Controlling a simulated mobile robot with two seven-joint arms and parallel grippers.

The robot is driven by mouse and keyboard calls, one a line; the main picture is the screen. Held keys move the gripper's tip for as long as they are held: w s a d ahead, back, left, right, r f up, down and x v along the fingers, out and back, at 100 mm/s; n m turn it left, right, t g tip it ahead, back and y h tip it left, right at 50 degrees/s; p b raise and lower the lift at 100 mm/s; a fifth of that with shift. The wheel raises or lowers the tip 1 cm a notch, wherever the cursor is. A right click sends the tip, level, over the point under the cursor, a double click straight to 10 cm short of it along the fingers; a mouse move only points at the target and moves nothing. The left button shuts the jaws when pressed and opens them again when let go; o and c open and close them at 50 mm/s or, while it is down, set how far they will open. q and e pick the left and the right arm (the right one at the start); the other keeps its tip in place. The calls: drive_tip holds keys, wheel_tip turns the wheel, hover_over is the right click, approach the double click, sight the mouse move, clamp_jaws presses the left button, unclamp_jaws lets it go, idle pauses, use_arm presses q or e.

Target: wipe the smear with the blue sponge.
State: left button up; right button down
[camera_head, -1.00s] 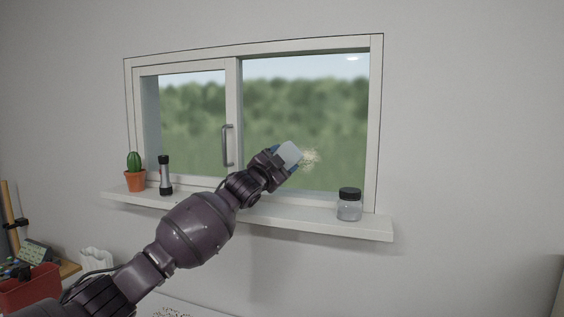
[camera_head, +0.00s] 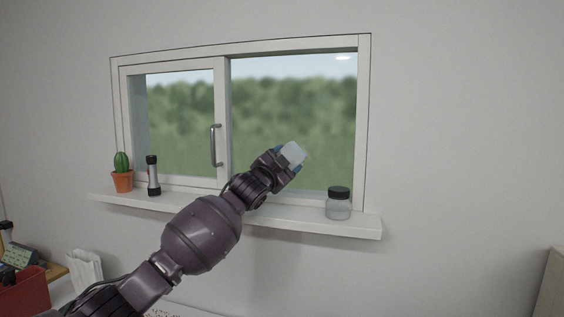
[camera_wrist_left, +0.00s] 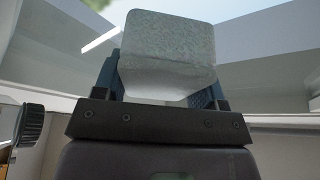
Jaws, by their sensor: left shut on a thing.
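My left gripper (camera_head: 287,159) is shut on the sponge (camera_head: 294,153), a rounded block that looks pale grey-blue here. The sponge is held up in front of the right window pane (camera_head: 300,110), in its lower middle. In the left wrist view the sponge (camera_wrist_left: 168,50) fills the space between the blue finger pads. I cannot tell whether it touches the glass. No smear shows clearly on the pane now; its spot lies behind the sponge and gripper, so any trace there is hidden. My right gripper is not in view.
A jar with a black lid (camera_head: 338,203) stands on the sill (camera_head: 290,219) to the right of my gripper. A flashlight (camera_head: 153,176) and a potted cactus (camera_head: 122,172) stand at the sill's left end. The window handle (camera_head: 215,146) sticks out left of my gripper.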

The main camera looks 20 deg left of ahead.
sight(297, 163)
use_arm(q)
drive_tip(key=shift+d, duration=1.7)
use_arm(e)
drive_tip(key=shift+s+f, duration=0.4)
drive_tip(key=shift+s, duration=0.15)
use_arm(q)
drive_tip(key=shift+d, duration=0.15)
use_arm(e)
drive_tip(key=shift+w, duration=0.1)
